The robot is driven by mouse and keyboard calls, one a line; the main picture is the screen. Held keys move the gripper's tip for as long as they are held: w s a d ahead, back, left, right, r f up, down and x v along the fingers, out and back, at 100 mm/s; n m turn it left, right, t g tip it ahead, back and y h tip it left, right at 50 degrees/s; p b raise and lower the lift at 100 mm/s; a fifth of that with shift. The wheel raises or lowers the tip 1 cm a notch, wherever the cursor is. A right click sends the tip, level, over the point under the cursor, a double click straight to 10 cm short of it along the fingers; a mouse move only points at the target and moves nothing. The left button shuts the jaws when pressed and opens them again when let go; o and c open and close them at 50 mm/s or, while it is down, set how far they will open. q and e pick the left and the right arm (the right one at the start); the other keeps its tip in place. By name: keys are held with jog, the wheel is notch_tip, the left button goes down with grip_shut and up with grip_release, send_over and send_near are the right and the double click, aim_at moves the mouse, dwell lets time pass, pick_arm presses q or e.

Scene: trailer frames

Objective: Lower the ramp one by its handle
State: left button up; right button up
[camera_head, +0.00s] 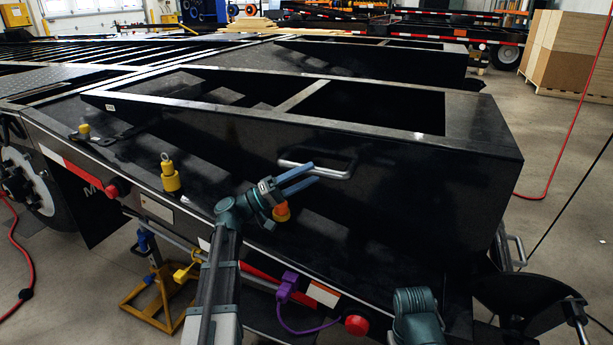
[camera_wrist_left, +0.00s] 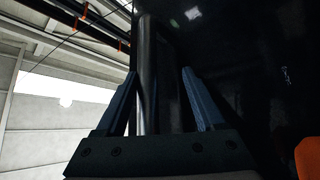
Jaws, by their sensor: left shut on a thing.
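The black ramp (camera_head: 400,165) stands raised at the end of the trailer, a big box-like frame with an open top. Its silver bar handle (camera_head: 340,174) is on the side facing me. My left gripper (camera_head: 304,178) is at the left part of this handle, with its blue fingers on either side of the bar. In the left wrist view the handle bar (camera_wrist_left: 147,75) runs between the fingers of the left gripper (camera_wrist_left: 165,100), close to the left finger. The left gripper is shut on the handle. The right gripper does not show.
A second black ramp (camera_head: 370,58) stands behind. Yellow pins (camera_head: 170,178) sit on the trailer edge, and an orange piece (camera_head: 282,212) is just below my left gripper. A yellow jack stand (camera_head: 150,300) and purple plug (camera_head: 288,287) are below. Open floor (camera_head: 560,220) lies right.

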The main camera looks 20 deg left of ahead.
pick_arm(q)
jog(key=s+a+f, duration=0.1)
jog(key=s+a, duration=0.7)
jog(key=a, duration=0.4)
jog(key=shift+s+b, duration=0.15)
jog(key=shift+b, duration=0.25)
jog(key=s, duration=1.4)
jog(key=shift+a, duration=0.25)
